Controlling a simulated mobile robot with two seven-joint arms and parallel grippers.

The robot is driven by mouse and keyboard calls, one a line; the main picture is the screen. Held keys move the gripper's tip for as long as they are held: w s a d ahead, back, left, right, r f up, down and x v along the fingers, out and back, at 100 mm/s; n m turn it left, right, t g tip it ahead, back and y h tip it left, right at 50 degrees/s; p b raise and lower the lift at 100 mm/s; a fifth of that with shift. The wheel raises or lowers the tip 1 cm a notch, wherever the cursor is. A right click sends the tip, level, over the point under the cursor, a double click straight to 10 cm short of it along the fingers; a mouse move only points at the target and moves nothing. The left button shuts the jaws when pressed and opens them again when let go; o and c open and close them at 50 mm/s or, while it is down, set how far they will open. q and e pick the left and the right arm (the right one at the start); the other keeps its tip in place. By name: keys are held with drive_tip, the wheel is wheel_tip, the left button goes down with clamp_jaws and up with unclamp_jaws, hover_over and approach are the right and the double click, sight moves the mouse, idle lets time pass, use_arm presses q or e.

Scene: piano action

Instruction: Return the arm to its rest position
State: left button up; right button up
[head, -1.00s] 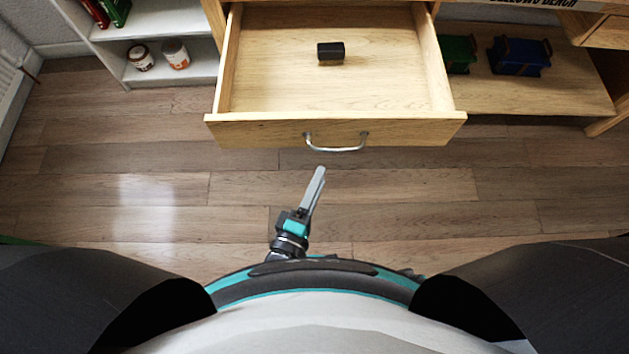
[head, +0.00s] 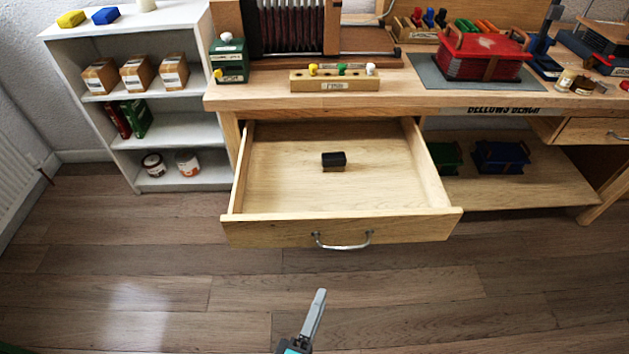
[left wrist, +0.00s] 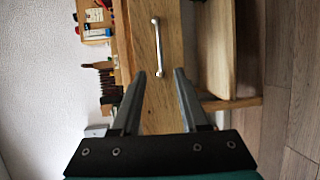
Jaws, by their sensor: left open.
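My left gripper (head: 316,312) shows at the bottom centre of the head view, in front of the open drawer and apart from it. In the left wrist view, the two fingers of this gripper (left wrist: 168,75) stand apart with nothing between them, and the drawer front (left wrist: 165,40) with its handle (left wrist: 157,47) lies beyond them. The drawer (head: 340,234) is pulled out from the bench, and its metal handle (head: 343,244) is free. A small dark block (head: 333,161) lies inside the drawer. My right gripper is in neither view.
The bench top (head: 420,97) holds a red bellows box (head: 483,57), a wooden rack (head: 334,80) with coloured knobs and other tools. A white shelf unit (head: 130,110) stands at the left. The wooden floor (head: 180,270) before the drawer is clear.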

use_arm(q)
drive_tip(key=s+a+f+m+g+y, duration=0.2)
drive_tip(key=s+a+f+m+g, duration=0.35)
drive_tip(key=a+f, duration=0.45)
drive_tip(key=s+a+f+m+g+y, duration=0.4)
drive_tip(key=a+f+m, duration=0.3)
drive_tip(key=f, duration=0.5)
drive_tip(key=s+a+f+m+g, duration=0.4)
drive_tip(key=s+a, duration=0.4)
drive_tip(key=s, duration=0.1)
drive_tip(key=shift+f+y, duration=0.2)
drive_tip(key=shift+y, duration=0.2)
